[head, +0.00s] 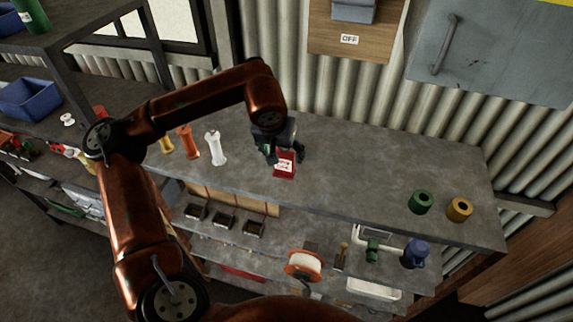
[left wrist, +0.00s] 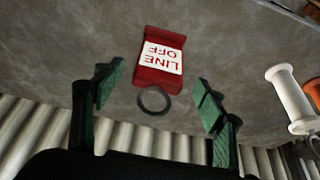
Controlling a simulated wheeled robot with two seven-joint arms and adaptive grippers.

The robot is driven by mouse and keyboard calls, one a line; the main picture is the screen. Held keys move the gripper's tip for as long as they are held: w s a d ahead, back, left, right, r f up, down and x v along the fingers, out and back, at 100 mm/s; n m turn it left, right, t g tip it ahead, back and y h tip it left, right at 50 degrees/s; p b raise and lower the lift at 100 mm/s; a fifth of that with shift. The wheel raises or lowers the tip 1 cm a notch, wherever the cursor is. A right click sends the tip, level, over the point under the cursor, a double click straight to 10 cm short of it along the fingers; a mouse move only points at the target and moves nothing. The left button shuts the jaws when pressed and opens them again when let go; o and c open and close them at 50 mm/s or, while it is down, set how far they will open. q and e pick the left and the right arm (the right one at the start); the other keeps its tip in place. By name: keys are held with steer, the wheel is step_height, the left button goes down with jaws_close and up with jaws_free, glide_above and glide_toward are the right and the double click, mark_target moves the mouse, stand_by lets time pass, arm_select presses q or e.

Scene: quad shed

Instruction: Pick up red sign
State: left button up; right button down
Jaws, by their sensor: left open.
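The red sign (head: 284,166) lies on the grey workbench top near its front edge, with a white label. In the left wrist view the sign (left wrist: 150,77) shows its label reading "LINE OFF" upside down, with a dark ring at its lower end. My left gripper (head: 286,153) is open above the bench, close to the sign. In the left wrist view its two green-padded fingers (left wrist: 158,92) stand apart on either side of the ring, and nothing is held between them. Part of the sign is hidden by the gripper in the head view. My right gripper is not in view.
A white spool-shaped item (head: 215,148), an orange one (head: 188,143) and a yellow one stand left of the sign. A green cylinder (head: 420,202) and a yellow cylinder (head: 459,210) stand at the right. The bench (head: 350,170) between is clear. A corrugated wall is behind.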

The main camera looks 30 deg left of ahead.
mark_target(285, 161)
arm_select(q)
steer(key=p+x, duration=0.2)
steer(key=x, duration=0.5)
steer(key=shift+c, duration=0.2)
steer(key=shift+r, duration=0.1)
steer(key=c, duration=1.3)
steer(key=shift+o, duration=0.2)
